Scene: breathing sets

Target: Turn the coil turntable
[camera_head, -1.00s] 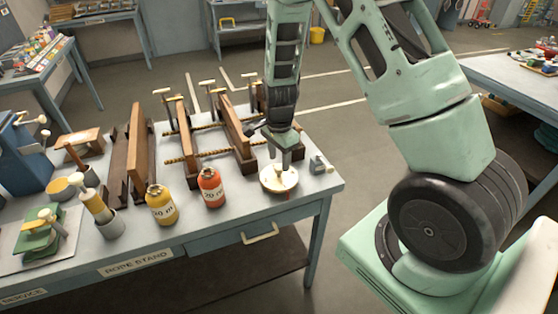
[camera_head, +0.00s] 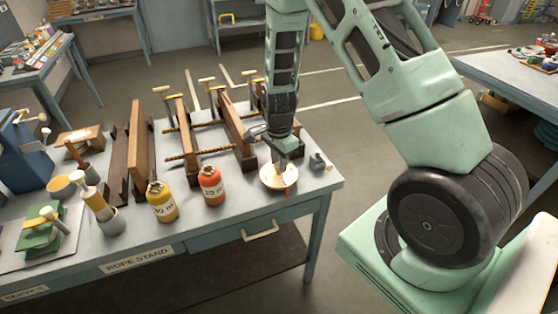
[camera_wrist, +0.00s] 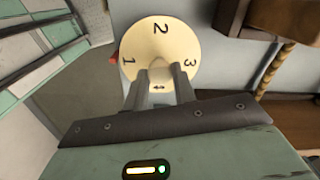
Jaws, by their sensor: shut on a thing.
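The coil turntable (camera_head: 270,183) is a cream disc near the right front corner of the rope stand bench. In the wrist view the disc (camera_wrist: 185,40) shows the numbers 1, 2 and 3, with 2 on the side away from my gripper. A red marker (camera_head: 288,191) sits at its rim; in the wrist view it is beside the 1. My gripper (camera_head: 280,165) points down over the disc.
An orange bottle (camera_head: 211,186) and a yellow bottle (camera_head: 161,202) stand left of the turntable. Wooden frames with a rope (camera_head: 190,155) stand behind them. A small grey object (camera_head: 317,161) is close on the right. The bench front has a drawer handle (camera_head: 260,232).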

